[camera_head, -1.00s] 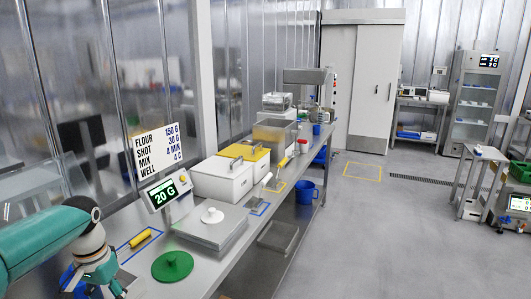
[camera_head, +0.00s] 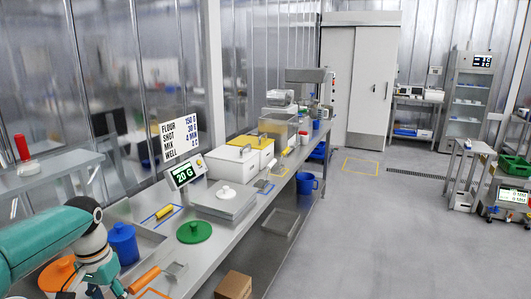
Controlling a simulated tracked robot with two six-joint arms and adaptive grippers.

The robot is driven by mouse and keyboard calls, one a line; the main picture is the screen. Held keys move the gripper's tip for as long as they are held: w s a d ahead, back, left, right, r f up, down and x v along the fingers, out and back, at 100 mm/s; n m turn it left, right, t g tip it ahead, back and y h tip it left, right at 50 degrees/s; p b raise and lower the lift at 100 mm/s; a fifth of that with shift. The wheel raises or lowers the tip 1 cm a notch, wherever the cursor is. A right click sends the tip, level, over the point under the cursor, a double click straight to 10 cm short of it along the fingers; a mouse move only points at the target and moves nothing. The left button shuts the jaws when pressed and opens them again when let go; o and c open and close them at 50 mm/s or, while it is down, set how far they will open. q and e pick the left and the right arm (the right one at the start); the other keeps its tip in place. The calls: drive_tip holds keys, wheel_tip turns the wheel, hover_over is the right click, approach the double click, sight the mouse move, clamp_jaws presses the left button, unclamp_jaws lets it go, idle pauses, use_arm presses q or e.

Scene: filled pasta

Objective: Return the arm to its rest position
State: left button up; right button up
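My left arm comes in from the lower left in the head view, with a green-teal link and a grey wrist. Its gripper (camera_head: 108,284) points down at the lower left, over the front part of the bench (camera_head: 215,250). The fingers are only partly shown, and I cannot tell whether they are open or shut. An orange-handled tool (camera_head: 144,280) lies just right of the gripper. A blue lidded container (camera_head: 122,242) stands behind the wrist, and an orange lid (camera_head: 57,272) is partly hidden by the arm. My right arm is not in view.
A green lid (camera_head: 194,231), a yellow roller (camera_head: 164,212) and a scale (camera_head: 224,200) with a readout (camera_head: 184,173) stand farther along the bench. White bins (camera_head: 233,163) follow behind. The floor (camera_head: 390,235) to the right is open.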

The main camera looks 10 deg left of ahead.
use_arm(q)
drive_tip(key=s+d+f+h, duration=0.1)
drive_tip(key=s+d+f, duration=0.4)
drive_tip(key=d+f, duration=0.4)
drive_tip(key=s+d+f+n+h, duration=0.1)
drive_tip(key=s+d+f, duration=0.5)
drive_tip(key=d+f, duration=0.3)
drive_tip(key=s+d+f+h, duration=0.2)
drive_tip(key=s+d+f, duration=0.4)
drive_tip(key=d+f, duration=0.4)
wheel_tip(320, 180, down, 6)
drive_tip(key=shift+f+n+t, duration=0.1)
drive_tip(key=shift+n+t, duration=0.2)
drive_tip(key=shift+w+d, duration=0.1)
drive_tip(key=shift+w, duration=0.05)
drive_tip(key=shift+c, duration=1.3)
